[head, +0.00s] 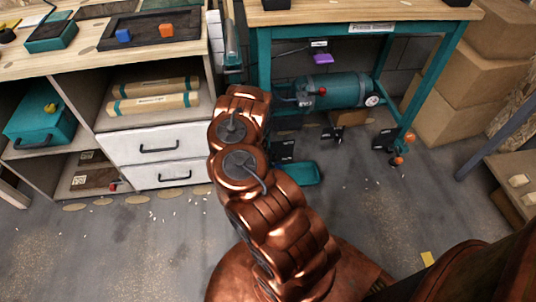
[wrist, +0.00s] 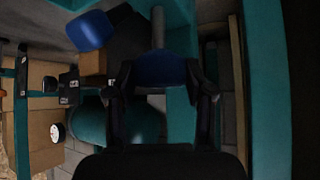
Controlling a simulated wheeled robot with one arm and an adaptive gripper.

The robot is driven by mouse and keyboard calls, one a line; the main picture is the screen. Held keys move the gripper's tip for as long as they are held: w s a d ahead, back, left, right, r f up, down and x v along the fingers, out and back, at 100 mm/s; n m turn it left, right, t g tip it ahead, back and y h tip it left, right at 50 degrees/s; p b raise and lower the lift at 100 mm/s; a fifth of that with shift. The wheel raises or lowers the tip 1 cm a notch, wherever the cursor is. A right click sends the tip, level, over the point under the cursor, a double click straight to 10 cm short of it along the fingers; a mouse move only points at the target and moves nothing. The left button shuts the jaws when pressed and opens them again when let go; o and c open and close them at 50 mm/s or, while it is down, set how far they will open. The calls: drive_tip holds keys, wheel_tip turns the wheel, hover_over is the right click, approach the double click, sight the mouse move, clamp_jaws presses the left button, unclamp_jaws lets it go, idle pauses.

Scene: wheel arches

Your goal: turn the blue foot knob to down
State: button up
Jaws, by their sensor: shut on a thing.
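In the wrist view a dark blue knob (wrist: 158,68) sits at the lower end of a grey upright stem, against a teal table leg. My gripper (wrist: 160,80) has one black finger on each side of this blue foot knob and is shut on it. In the head view my copper arm reaches toward the teal-framed bench, and the arm hides the blue knob and the gripper. I cannot tell the knob's turn angle.
A second blue piece (wrist: 90,30) is close by at upper left in the wrist view. Under the bench lie a teal tank (head: 340,91), black brackets and a teal tray (head: 302,174). An orange foot knob (head: 397,161) is at the right leg. White drawers (head: 155,149) stand left.

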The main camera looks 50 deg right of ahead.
drive_tip(key=shift+w+d+m+g, duration=0.1)
drive_tip(key=shift+d+m+g, duration=0.1)
drive_tip(key=shift+m+g, duration=0.35)
drive_tip(key=shift+m+h, duration=0.3)
drive_tip(key=shift+m, duration=0.05)
drive_tip(key=o, duration=0.9)
drive_tip(key=shift+a, duration=0.1)
drive_tip(key=shift+v, duration=6)
